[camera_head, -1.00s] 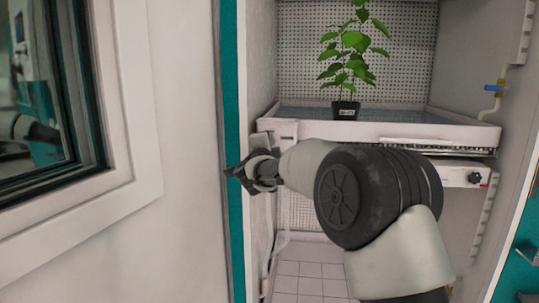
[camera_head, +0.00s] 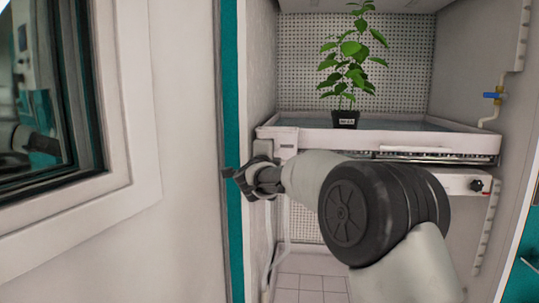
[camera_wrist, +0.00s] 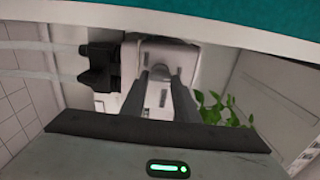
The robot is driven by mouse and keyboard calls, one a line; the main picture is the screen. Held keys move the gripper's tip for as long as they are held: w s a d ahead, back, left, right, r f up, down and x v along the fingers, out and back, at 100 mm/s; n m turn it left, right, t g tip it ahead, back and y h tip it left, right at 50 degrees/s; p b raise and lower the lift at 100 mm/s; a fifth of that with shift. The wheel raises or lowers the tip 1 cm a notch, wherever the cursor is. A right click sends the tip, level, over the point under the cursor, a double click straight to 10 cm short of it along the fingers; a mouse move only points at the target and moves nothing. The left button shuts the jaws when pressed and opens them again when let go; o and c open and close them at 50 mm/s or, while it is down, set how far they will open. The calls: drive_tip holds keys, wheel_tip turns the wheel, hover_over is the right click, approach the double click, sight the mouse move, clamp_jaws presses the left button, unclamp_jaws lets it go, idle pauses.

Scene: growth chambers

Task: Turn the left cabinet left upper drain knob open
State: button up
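My gripper (camera_head: 236,172) is at the cabinet's left front edge, below and left of the tray's front left corner. In the wrist view its two dark fingers (camera_wrist: 160,98) are apart, with nothing seen held between them. A pale box-shaped part (camera_wrist: 160,55) shows behind the fingers. A black fitting (camera_wrist: 99,66) with two pale tubes is left of the fingers, apart from them; I cannot tell whether it is the left upper drain knob. In the head view my arm hides part of the area under the tray.
A white tray (camera_head: 300,137) bears a potted plant (camera_head: 346,118). A blue-handled valve (camera_head: 492,95) and a black knob (camera_head: 476,185) are at the right. The teal door-frame edge (camera_head: 232,225) stands close beside my gripper. A windowed white panel (camera_head: 180,150) fills the left.

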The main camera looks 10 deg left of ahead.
drive_tip(key=o, duration=0.4)
drive_tip(key=s, duration=1.7)
drive_tip(key=shift+s+a+p, duration=0.2)
drive_tip(key=shift+a+p, duration=0.1)
